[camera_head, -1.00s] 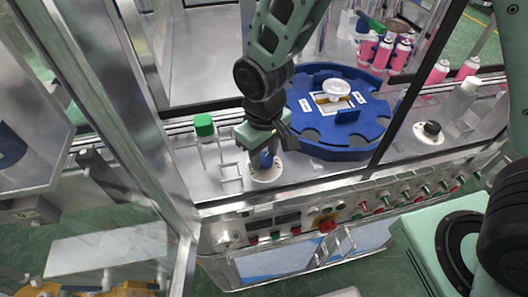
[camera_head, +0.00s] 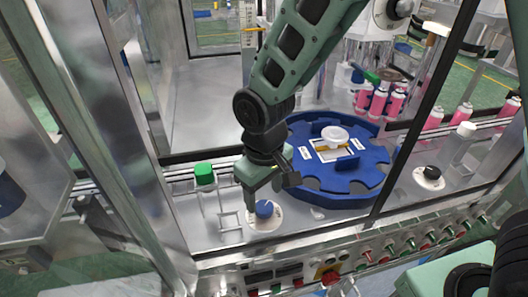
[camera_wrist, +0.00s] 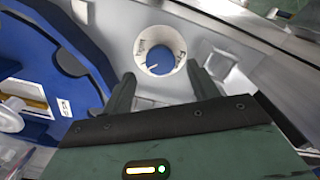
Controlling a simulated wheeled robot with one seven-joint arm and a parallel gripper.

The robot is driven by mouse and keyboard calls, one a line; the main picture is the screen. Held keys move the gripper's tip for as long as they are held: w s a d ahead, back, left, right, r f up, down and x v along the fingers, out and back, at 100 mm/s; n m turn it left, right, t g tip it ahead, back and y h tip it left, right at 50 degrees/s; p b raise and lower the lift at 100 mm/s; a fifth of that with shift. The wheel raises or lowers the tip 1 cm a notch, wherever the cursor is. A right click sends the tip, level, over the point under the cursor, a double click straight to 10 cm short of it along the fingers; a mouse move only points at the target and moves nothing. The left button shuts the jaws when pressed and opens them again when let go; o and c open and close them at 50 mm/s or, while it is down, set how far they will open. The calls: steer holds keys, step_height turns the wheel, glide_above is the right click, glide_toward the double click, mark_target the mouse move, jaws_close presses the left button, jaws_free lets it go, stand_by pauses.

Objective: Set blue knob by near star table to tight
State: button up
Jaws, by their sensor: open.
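The blue knob (camera_head: 264,208) sits on a round white dial plate on the grey deck, in front of the blue star table (camera_head: 340,185). In the wrist view the knob (camera_wrist: 160,64) has a white pointer line toward its lower left, and the plate around it bears dark lettering too small to read. My gripper (camera_head: 262,196) is just above and beside the knob in the head view. In the wrist view my gripper (camera_wrist: 160,88) has its two fingers apart, with the knob beyond the gap between the tips and nothing between them.
A black knob (camera_head: 431,173) on another white plate is at the right. A clear guard with metal posts is close by. Buttons and a red emergency stop (camera_head: 330,278) line the front panel.

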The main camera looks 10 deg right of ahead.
mark_target(265, 206)
step_height(265, 206, up, 14)
steer(key=b, duration=0.1)
stand_by(0.6)
